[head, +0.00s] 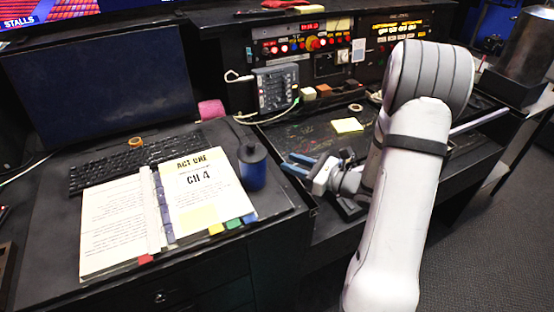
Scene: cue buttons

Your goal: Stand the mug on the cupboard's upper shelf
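A dark blue cylinder (252,170) that looks like the mug stands upright beside the right edge of the open binder, on the left desk. Its dark round top faces up, and I cannot make out a handle. My gripper (296,164) is to the right of it, over the gap between the desk and the console. Its two blue fingers point left toward the blue cylinder, with a narrow gap between them and nothing visible held. The gripper and the cylinder look apart. No cupboard with an upper shelf can be made out.
An open binder (120,225), a keyboard (130,162) and a monitor (100,85) crowd the left desk. A pink object (211,109) sits behind. Floor (490,240) is clear at right.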

